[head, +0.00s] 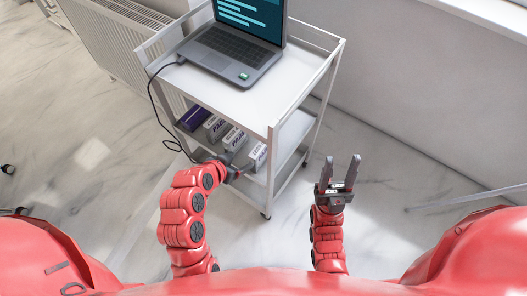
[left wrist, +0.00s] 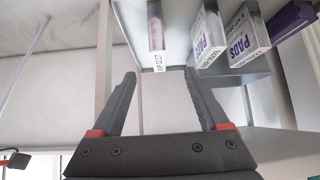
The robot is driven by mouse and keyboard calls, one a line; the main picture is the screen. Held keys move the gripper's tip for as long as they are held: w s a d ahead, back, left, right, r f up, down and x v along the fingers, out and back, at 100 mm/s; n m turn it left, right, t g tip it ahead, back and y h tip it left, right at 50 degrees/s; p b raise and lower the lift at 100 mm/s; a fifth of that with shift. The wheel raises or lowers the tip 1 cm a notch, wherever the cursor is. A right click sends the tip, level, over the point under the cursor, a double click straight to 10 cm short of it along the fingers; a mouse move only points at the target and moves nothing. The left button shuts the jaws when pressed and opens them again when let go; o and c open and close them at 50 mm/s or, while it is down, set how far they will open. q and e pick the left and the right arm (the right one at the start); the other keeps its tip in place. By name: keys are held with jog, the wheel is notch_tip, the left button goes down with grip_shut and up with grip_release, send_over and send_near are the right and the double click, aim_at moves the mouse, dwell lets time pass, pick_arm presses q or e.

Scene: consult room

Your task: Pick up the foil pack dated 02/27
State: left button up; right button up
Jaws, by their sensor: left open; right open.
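A narrow pack (left wrist: 156,32) with a reddish face and a white end label shows in the left wrist view; the label's print is too small to read surely. In the head view it seems to be the rightmost item (head: 258,154) on the trolley's lower shelf. My left gripper (left wrist: 160,73) is open, its fingertips on either side of the pack's label end; I cannot tell whether they touch it. In the head view my left gripper (head: 240,168) is at the shelf's front edge. My right gripper (head: 341,160) is open and empty, right of the trolley.
White boxes marked PADS (head: 234,138) and a purple box (head: 193,117) stand left of the pack on the same shelf. A laptop (head: 232,50) sits on the trolley top (head: 262,99), its cable (head: 158,108) hanging down the left side.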

aim_at(253, 157)
pick_arm(q)
jog(key=b+x, duration=0.2)
jog(key=b, duration=0.1)
jog(key=b+x, duration=0.3)
jog(key=b, duration=0.1)
jog(key=s+b+x, duration=0.1)
jog(key=b+x, duration=0.2)
jog(key=b, duration=0.1)
jog(key=shift+d+f, duration=0.1)
jog(key=shift+f, duration=0.25)
jog(key=b+x, duration=0.1)
jog(key=x, duration=0.2)
jog(key=shift+w+r, duration=0.1)
jog(key=shift+r, duration=0.1)
jog(key=shift+w+d+f, duration=0.35)
jog(key=shift+w+f, duration=0.05)
jog(key=shift+w, duration=0.1)
jog(key=b+x, duration=0.1)
jog(key=x, duration=0.3)
jog(key=shift+f+b, duration=0.25)
jog(key=shift+b, duration=0.15)
jog(key=shift+w+d+f, duration=0.15)
jog(key=shift+w, duration=0.15)
grip_shut()
